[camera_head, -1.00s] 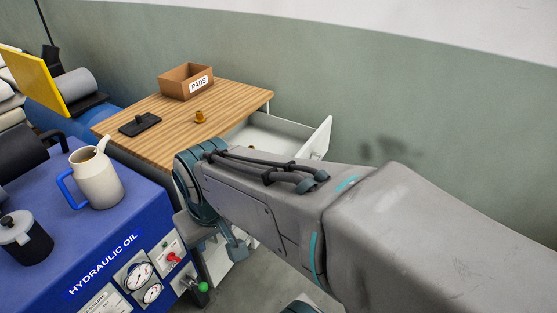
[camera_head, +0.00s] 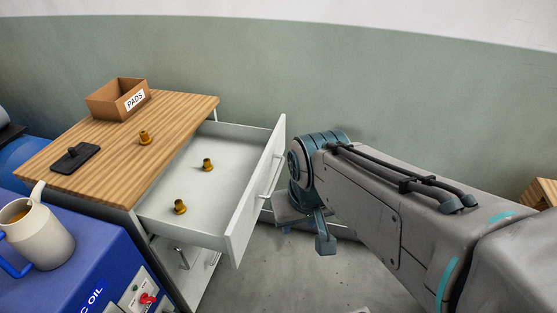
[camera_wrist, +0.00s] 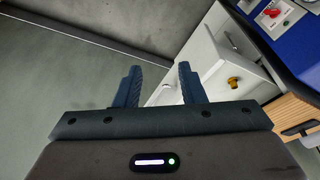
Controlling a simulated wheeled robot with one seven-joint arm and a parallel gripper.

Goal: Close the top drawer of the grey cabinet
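The cabinet has a wooden top (camera_head: 110,130) and a pale body. Its top drawer (camera_head: 225,190) is pulled far out to the right in the head view, with two brass nozzles (camera_head: 207,165) (camera_head: 180,207) inside. The drawer's front (camera_head: 256,190) has a bar handle (camera_head: 268,177) on its outer face. My gripper (camera_head: 324,243) is to the right of the drawer front, apart from it. In the wrist view my gripper (camera_wrist: 158,86) has its two fingers spread with nothing between them. The drawer (camera_wrist: 222,75) shows beyond the right finger.
On the cabinet top are a PADS box (camera_head: 118,99), a brass nozzle (camera_head: 145,138) and a black tool (camera_head: 75,158). A blue hydraulic oil unit (camera_head: 75,265) with a pitcher (camera_head: 38,235) stands front left. Bare floor (camera_head: 290,275) lies right of the cabinet.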

